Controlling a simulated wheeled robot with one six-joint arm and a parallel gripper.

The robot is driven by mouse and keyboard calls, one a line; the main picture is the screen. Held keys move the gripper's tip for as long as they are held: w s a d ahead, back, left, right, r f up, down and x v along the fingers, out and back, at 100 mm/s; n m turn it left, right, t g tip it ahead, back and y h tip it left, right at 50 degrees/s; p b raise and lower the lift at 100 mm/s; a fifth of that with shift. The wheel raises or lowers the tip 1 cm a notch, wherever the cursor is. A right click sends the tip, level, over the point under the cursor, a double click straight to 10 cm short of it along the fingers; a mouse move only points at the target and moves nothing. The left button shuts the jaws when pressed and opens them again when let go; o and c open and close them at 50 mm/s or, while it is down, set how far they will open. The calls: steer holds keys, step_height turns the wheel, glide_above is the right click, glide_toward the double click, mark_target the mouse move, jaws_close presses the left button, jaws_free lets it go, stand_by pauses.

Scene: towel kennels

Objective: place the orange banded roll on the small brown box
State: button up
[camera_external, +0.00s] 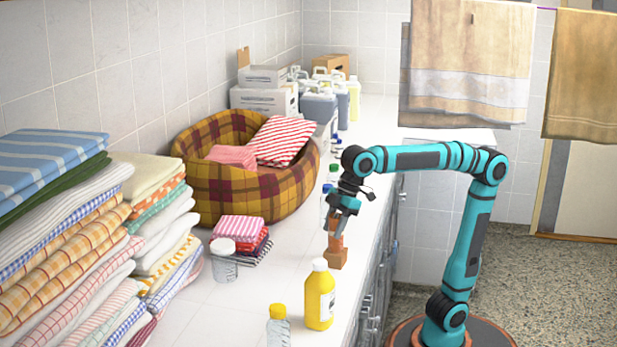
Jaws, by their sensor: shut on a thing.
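My gripper (341,208) points down over the front part of the white counter, near its right edge. It is shut on the orange banded roll (334,225), a small orange-brown piece between and below the fingers. The small brown box (337,259) stands on the counter directly below, behind the yellow bottle. The roll appears upright over the box. Their similar colours and small size make it hard to tell whether they touch. The fingers hide the top of the roll.
A yellow bottle (319,296) and a clear yellow-capped bottle (279,327) stand in front. Small folded cloths (240,232), a lidded jar (223,262) and a plaid pet bed (215,190) are to the left. Blue-capped bottles stand close behind my gripper. The counter between jar and box is clear.

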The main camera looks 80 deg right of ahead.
steer(key=o, duration=1.2)
steer(key=shift+f, duration=0.1)
steer(key=v, duration=1.2)
steer(key=w+d+f+m+t, duration=0.1)
steer(key=d+f+m+t, duration=0.15)
steer(key=d, duration=0.55)
steer(key=w+d+f+m+t, duration=0.1)
steer(key=d+f+m+t, duration=0.2)
steer(key=d, duration=0.5)
steer(key=s+d+f+m+t+h, duration=0.1)
steer(key=s+d+f+t, duration=0.1)
steer(key=d+t, duration=0.1)
steer(key=s+d+f+m+t+h, duration=0.1)
steer(key=s+d+f+t, duration=0.1)
steer(key=d, duration=0.4)
steer(key=s+d+f+m+t+h, duration=0.1)
steer(key=s+d+f+t, duration=0.2)
steer(key=d, duration=0.2)
steer(key=shift+f+m+t, duration=0.1)
steer(key=shift+m+t, duration=0.15)
steer(key=shift+t, duration=0.1)
